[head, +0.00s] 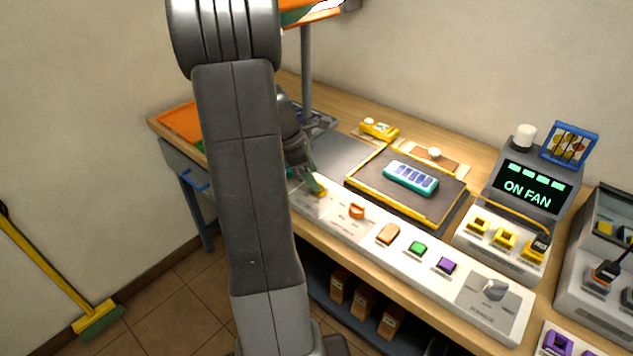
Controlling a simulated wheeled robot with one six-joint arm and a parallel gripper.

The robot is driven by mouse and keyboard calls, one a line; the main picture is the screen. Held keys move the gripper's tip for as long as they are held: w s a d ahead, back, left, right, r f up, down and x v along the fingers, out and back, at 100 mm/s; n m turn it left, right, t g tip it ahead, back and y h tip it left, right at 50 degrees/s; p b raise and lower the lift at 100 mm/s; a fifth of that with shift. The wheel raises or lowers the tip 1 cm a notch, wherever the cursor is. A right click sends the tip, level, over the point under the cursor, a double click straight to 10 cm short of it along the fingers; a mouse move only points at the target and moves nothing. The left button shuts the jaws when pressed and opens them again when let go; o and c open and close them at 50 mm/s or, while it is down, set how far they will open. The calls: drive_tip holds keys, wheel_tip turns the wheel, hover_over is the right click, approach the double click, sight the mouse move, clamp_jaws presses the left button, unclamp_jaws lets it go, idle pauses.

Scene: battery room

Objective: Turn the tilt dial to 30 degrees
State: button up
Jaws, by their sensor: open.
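A long white control panel (448,292) runs along the front edge of the bench. A grey knob (494,290) sits on a grey plate at its right end; the lettering there is too small to read. An orange knob (357,211) sits toward the left end. I cannot tell from the lettering which one is the tilt dial. My gripper (317,188), with teal and yellow parts, is low over the left end of the panel, left of the orange knob. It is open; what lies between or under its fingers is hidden.
Brown, green (418,249) and purple (446,266) buttons line the panel. Behind it a teal battery pack (411,177) lies on a dark tray (362,191). A unit with an "ON FAN" screen (527,188) stands to the right. My arm hides the bench's left part.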

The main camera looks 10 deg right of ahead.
drive_tip(key=shift+x, duration=1.8)
drive_tip(key=shift+d, duration=0.1)
drive_tip(key=c, duration=1)
